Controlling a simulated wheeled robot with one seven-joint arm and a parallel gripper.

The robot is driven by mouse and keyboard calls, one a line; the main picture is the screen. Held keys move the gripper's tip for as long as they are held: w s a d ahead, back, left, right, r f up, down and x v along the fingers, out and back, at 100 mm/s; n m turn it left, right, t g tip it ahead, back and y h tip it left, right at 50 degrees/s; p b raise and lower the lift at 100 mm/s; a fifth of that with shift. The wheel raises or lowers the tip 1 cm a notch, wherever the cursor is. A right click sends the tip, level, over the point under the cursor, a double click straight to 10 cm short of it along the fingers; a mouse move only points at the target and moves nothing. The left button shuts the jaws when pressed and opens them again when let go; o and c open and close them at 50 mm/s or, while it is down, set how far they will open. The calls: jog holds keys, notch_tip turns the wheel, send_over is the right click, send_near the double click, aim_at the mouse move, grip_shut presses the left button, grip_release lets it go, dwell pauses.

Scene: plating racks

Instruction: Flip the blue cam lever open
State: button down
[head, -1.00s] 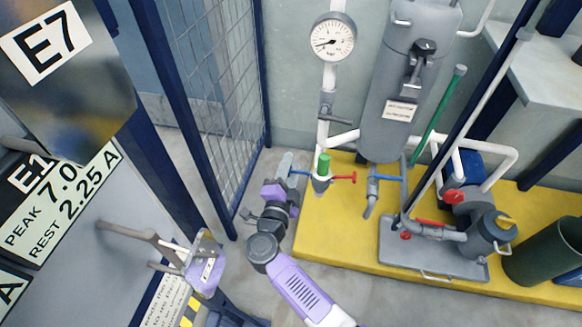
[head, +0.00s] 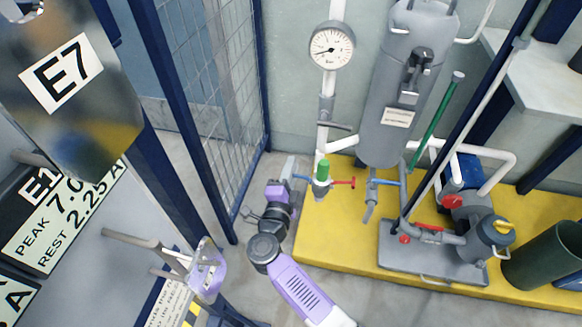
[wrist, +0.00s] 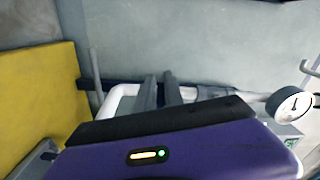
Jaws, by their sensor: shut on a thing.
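A white coupling (head: 320,186) with a green cap (head: 322,170) stands at the left end of the yellow base. A blue cam lever (head: 302,178) sticks out to its left and a red lever (head: 343,183) to its right. My gripper (head: 289,167) is at the outer end of the blue lever, its grey fingers shut on it. Fingers and lever overlap there, so the exact grip is hard to see.
A blue-handled grey valve (head: 372,187) stands just right of the coupling. Above are a white pipe with a gauge (head: 332,45) and a grey tank (head: 402,110). A mesh fence (head: 205,90) stands close left of my arm. The yellow base (head: 330,240) is bare in front.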

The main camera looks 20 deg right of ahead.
jog(key=shift+s+d+r+m+p, duration=0.15)
jog(key=shift+r+m+p, duration=0.25)
jog(key=shift+m, duration=0.45)
jog(key=shift+s+d+r+m+p, duration=0.1)
jog(key=shift+r+m+p, duration=0.1)
jog(key=shift+r+m, duration=0.5)
jog(key=shift+f, duration=0.15)
jog(key=c, duration=1.5)
grip_release()
jog(key=p+v, duration=0.2)
jog(key=v, duration=0.5)
jog(key=shift+s+a, duration=0.25)
jog(key=shift+s, duration=0.05)
